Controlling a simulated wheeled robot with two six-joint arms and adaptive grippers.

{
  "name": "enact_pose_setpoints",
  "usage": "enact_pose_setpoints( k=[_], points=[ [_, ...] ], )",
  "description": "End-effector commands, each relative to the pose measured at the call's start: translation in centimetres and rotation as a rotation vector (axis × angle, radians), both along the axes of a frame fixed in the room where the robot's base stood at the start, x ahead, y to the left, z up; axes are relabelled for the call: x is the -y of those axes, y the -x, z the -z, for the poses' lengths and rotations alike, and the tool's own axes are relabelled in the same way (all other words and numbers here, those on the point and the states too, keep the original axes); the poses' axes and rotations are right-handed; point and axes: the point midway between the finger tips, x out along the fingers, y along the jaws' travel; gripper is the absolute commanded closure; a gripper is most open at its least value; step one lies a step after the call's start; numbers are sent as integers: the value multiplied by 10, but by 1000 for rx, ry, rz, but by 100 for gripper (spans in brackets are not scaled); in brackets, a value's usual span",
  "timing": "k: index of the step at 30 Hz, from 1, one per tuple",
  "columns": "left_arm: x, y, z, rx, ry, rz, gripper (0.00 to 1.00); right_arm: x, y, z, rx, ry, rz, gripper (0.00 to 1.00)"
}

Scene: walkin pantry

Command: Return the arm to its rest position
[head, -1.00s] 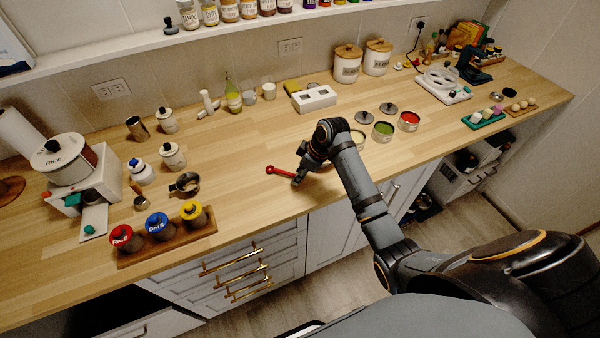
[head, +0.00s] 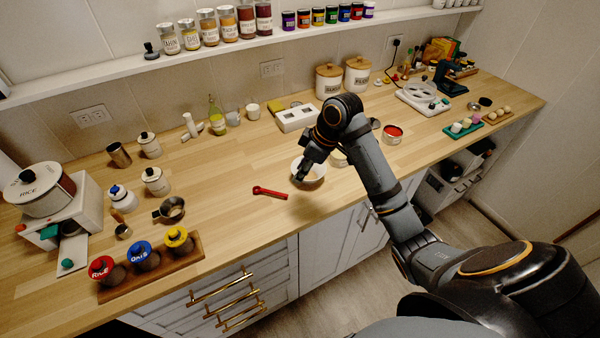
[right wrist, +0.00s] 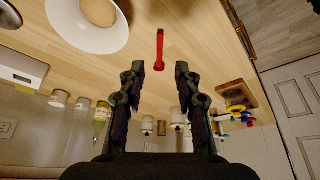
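My right arm reaches over the wooden counter from the right. Its gripper (head: 306,168) is above the counter, in front of a white bowl (head: 318,178) that it partly hides. In the right wrist view the two fingers (right wrist: 160,68) stand wide apart with nothing between them. My left gripper is not in view.
Red, blue and yellow lidded jars stand on a wooden board (head: 190,260) at front left. A rice dispenser (head: 95,205) stands at far left. A red-topped tin (head: 392,134) is right of my arm.

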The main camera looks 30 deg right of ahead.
Motion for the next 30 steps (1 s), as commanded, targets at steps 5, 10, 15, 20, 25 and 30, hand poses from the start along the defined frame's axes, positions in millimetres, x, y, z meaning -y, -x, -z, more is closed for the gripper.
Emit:
enact_pose_setpoints(
  k=[5,10,15,20,25,30],
  points=[
    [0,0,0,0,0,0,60,0,0,0,0,0,0,67],
    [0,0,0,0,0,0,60,-2,4,7,-7,2,12,67],
    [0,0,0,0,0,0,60,-14,47,64,-44,25,173,67],
    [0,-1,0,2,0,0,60,-18,99,103,-53,51,375,67],
    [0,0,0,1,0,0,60,-15,142,120,-51,74,536,67],
    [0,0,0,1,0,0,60,-8,179,126,-44,98,672,67]
  ],
)
